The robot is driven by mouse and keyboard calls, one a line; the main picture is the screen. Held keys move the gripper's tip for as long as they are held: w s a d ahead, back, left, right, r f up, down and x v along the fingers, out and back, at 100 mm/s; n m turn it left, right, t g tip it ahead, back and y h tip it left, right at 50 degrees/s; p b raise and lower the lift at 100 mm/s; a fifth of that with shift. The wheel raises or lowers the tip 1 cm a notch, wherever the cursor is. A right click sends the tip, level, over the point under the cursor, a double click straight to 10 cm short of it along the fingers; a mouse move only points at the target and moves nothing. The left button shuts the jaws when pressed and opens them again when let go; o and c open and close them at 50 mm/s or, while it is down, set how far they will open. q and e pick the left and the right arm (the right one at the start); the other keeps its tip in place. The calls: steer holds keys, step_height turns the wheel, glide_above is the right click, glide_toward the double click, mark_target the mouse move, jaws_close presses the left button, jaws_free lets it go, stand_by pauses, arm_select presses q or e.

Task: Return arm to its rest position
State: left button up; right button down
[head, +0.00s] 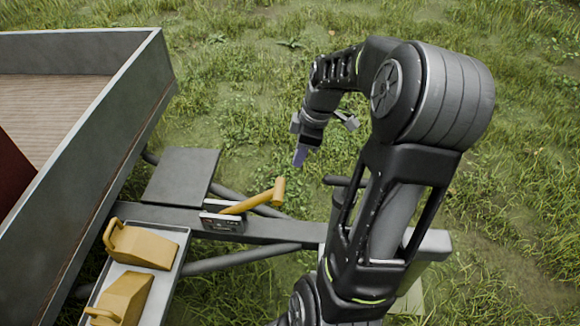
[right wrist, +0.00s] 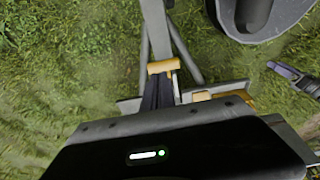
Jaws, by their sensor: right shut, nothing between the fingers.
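My right arm rises from the bottom of the head view, bends at the elbow and hangs down over the grass. My right gripper (head: 300,156) points downward at its end, with its fingers together and nothing held. It appears above and beyond the yellow lever of the trailer drawbar, apart from it. The right wrist view shows the dark fingers (right wrist: 159,92) closed in front of the drawbar, with black housing below. My left gripper does not show in the head view.
A grey trailer (head: 130,95) with a wooden floor stands at the left. Its drawbar (head: 270,230) carries a yellow lever (head: 255,199) and a flat plate (head: 181,175). Yellow chocks (head: 142,247) sit in a tray at lower left. Open grass (head: 240,90) lies behind.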

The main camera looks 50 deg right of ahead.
steer(key=shift+s+d+r, duration=0.15)
steer(key=shift+s+r, duration=0.1)
steer(key=shift+r, duration=0.2)
steer(key=shift+s+d+r, duration=0.15)
steer(key=shift+s+r, duration=0.05)
steer(key=shift+r, duration=0.2)
